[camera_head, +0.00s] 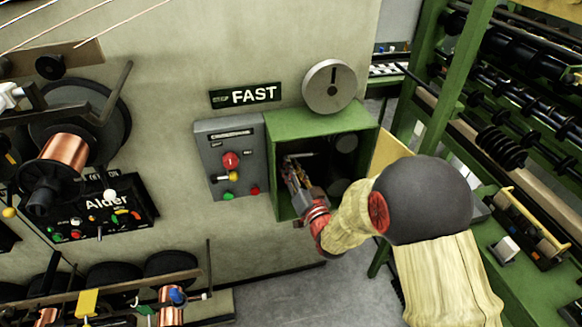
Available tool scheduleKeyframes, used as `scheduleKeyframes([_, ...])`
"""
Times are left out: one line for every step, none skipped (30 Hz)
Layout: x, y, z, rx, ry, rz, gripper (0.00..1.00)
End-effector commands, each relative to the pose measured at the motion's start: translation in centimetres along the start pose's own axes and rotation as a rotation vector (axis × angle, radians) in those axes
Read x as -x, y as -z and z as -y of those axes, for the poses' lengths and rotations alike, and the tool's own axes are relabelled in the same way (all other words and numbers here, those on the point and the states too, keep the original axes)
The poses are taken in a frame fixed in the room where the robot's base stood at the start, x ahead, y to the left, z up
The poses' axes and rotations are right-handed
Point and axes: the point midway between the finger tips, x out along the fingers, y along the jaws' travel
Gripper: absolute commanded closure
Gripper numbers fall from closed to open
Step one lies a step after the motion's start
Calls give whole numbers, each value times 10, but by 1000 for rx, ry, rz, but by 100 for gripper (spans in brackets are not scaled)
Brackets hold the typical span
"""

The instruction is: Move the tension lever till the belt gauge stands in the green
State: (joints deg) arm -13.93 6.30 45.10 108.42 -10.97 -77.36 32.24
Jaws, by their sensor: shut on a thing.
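An open green box (318,118) is fixed to the wall, with a dark inside. My gripper (291,163) reaches into its left part and is shut on a thin pale rod, which looks like the tension lever (303,155). The jaws hide part of the rod, so its full shape and angle cannot be told.
Dark rollers sit inside the box at right. A grey control box (213,150) with red and yellow knobs adjoins it at left, under a "FAST" sign (245,96). Copper spools (63,158) stand at left. A green roller frame (465,70) fills the right. Grey floor (320,295) is clear below.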

Motion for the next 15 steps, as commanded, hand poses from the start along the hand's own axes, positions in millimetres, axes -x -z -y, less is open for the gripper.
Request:
scheduleKeyframes([-1,1,0,1,1,-3,100])
scheduleKeyframes([-1,1,0,1,1,-3,76])
scheduleKeyframes([-1,1,0,1,1,-3,74])
scheduleKeyframes([-1,1,0,1,1,-3,72])
scheduleKeyframes([0,1,0,1,1,-2,70])
scheduleKeyframes([0,1,0,1,1,-2,68])
scheduleKeyframes([0,1,0,1,1,-2,66])
scheduleKeyframes([0,1,0,1,1,-2,65])
scheduleKeyframes([0,1,0,1,1,-2,63])
scheduleKeyframes([0,1,0,1,1,-1,61])
scheduleKeyframes([0,1,0,1,1,-1,59])
scheduleKeyframes([0,0,0,1,0,-1,57])
scheduleKeyframes([0,0,0,1,0,-1,57])
scheduleKeyframes([0,0,0,1,0,-1,57])
scheduleKeyframes([0,0,0,1,0,-1,57])
